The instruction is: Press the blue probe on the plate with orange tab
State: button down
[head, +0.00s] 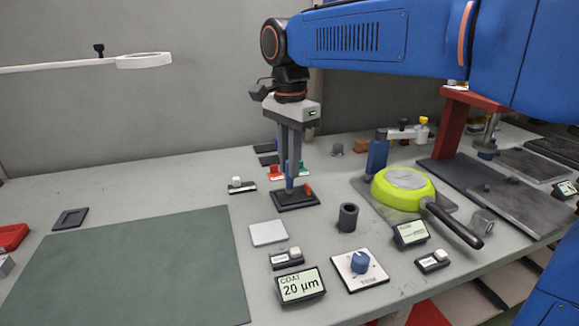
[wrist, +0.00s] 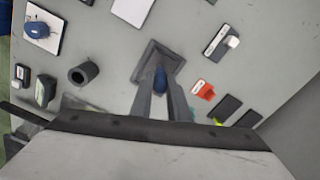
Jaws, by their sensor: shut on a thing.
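My gripper (head: 290,184) points straight down and is shut on the blue probe (head: 290,186). The blue probe also shows between the fingertips in the wrist view (wrist: 160,80). Directly below is a dark square plate (head: 288,204) with an upright orange tab (head: 308,188) at its right side. The plate shows partly behind the fingers in the wrist view (wrist: 150,62), where I cannot make out the tab. The probe's tip is at or just above the plate; I cannot tell if they touch. A display (head: 300,286) reads "COAT 20 µm".
A plain light plate (head: 268,233) and a dark cylinder (head: 348,218) stand near. A red holder (head: 275,172) is behind the gripper. A green pan (head: 405,203) with a black handle is at the right. A blue knob (head: 360,262) is in front. A green mat (head: 130,275) lies clear at left.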

jog(key=shift+r, duration=2.85)
jog(key=shift+d, duration=0.1)
